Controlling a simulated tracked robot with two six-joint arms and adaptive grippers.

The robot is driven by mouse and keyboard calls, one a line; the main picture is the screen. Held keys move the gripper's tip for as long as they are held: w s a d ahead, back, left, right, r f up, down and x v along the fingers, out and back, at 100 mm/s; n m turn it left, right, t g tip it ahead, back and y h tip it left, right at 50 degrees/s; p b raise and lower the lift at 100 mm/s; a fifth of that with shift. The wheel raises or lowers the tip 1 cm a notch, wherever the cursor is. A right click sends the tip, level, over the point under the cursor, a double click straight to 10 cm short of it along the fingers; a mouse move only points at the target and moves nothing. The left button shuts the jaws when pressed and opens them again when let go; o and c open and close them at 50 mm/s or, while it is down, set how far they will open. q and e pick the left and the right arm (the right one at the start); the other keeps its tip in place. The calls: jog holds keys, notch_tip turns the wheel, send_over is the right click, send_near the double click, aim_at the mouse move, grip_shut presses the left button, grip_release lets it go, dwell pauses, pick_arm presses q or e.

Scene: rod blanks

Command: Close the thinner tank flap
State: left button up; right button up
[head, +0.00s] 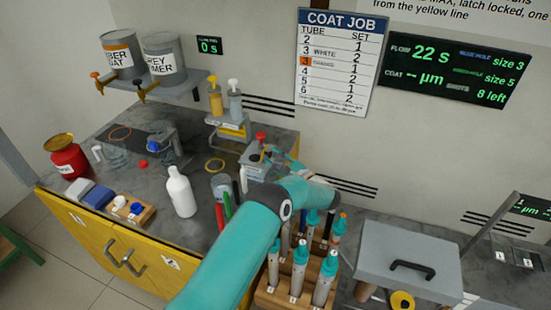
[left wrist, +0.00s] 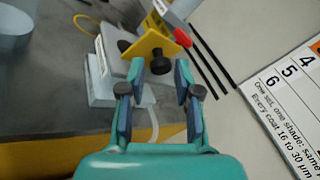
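A small grey unit (head: 254,160) with a red knob (head: 260,136) stands on the bench in the head view. In the left wrist view I see a grey body (left wrist: 112,80) with a raised, tilted yellow flap (left wrist: 150,45) that carries a black knob (left wrist: 160,66). I take this to be the thinner tank and its flap, but no label is readable. My left gripper (head: 270,155) is at this unit. In the left wrist view its fingers (left wrist: 171,68) are apart, with the black knob near the tips; contact is unclear. My right gripper is not in view.
Two pump bottles (head: 225,100) stand behind the unit. A white bottle (head: 180,192) and markers stand left of my arm. A wooden rack (head: 265,298) of teal-capped tubes lies under it. A grey lidded box (head: 400,262) is at the right, a red can (head: 68,158) far left.

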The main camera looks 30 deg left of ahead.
pick_arm(q)
grip_shut()
